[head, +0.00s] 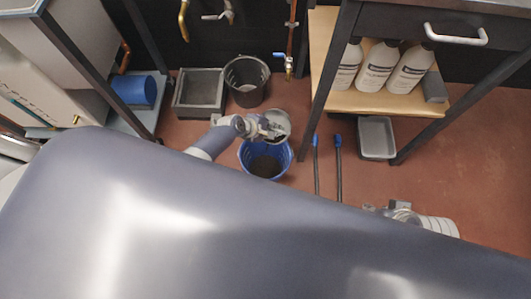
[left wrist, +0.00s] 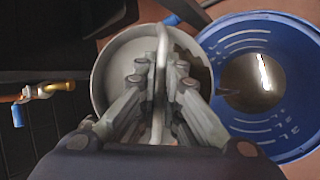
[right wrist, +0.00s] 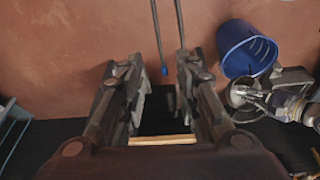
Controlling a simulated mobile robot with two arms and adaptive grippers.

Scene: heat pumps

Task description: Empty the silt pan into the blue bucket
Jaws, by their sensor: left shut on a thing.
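The silt pan is a round grey pan (head: 281,119) with a handle. My left gripper (head: 268,130) is shut on that handle, which passes between its fingers in the left wrist view. The pan (left wrist: 112,62) is held above the floor beside and partly over the rim of the blue bucket (head: 246,152). Dark matter shows at the pan's bucket-side edge; its tilt is hard to tell. The bucket (left wrist: 292,146) stands upright with dark contents at its bottom. My right gripper (right wrist: 162,80) is open and empty, away from both; the bucket (right wrist: 238,38) also shows in its view.
A black bucket (head: 246,93) and a grey square basin (head: 200,90) stand behind. A table (head: 345,98) with white bottles (head: 377,68) on its lower shelf is at the right, a grey tray (head: 377,137) below. Two blue-tipped hoses (head: 338,165) lie on the red floor.

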